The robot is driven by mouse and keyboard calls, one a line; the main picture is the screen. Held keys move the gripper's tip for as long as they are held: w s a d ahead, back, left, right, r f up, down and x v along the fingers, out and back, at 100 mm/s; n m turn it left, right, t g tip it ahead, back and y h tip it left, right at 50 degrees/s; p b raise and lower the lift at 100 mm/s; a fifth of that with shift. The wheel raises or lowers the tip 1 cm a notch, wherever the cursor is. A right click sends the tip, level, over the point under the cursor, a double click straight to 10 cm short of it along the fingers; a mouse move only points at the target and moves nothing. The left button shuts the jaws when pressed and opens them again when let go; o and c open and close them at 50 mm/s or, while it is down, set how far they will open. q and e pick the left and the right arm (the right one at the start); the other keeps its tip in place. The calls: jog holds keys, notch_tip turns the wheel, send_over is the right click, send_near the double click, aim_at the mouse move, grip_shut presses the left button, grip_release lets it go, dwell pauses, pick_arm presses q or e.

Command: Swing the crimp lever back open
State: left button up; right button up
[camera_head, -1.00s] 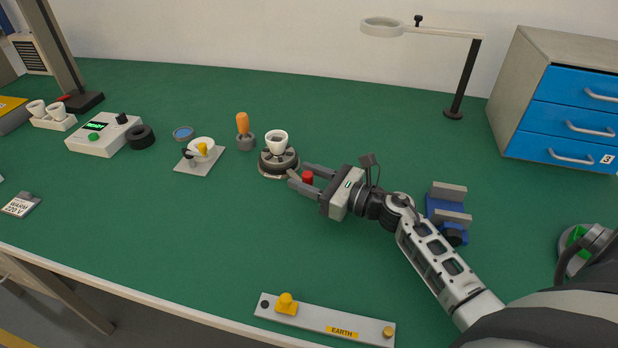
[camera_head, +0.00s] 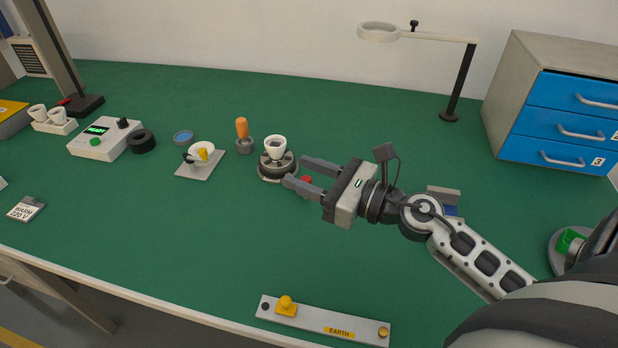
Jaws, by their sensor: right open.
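The crimp station is a round dark grey base (camera_head: 263,168) with a white cup-shaped piece (camera_head: 276,148) standing upright on it. The red knob (camera_head: 307,180), apparently the end of the crimp lever, shows just to the right of the base. The rest of the lever is hidden or too small to make out. My right gripper (camera_head: 295,170) is open, its fingers pointing left toward the base. Its lower finger crosses in front of the red knob and hides part of it. Nothing is held between the fingers. My left gripper is out of view.
An orange-handled tool (camera_head: 242,128) stands in a holder behind the base. A grey plate (camera_head: 205,168) with a white and yellow piece lies to the left. The EARTH bar (camera_head: 312,318) lies at the front edge. A blue fixture (camera_head: 451,211) is partly behind my right arm.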

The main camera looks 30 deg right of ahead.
jog(key=s, duration=0.1)
jog(key=s+a+r, duration=0.1)
jog(key=s, duration=0.1)
jog(key=s+a+r+p, duration=0.1)
jog(key=shift+s+a+r, duration=0.15)
jog(key=shift+s+a, duration=0.05)
jog(key=shift+s, duration=0.1)
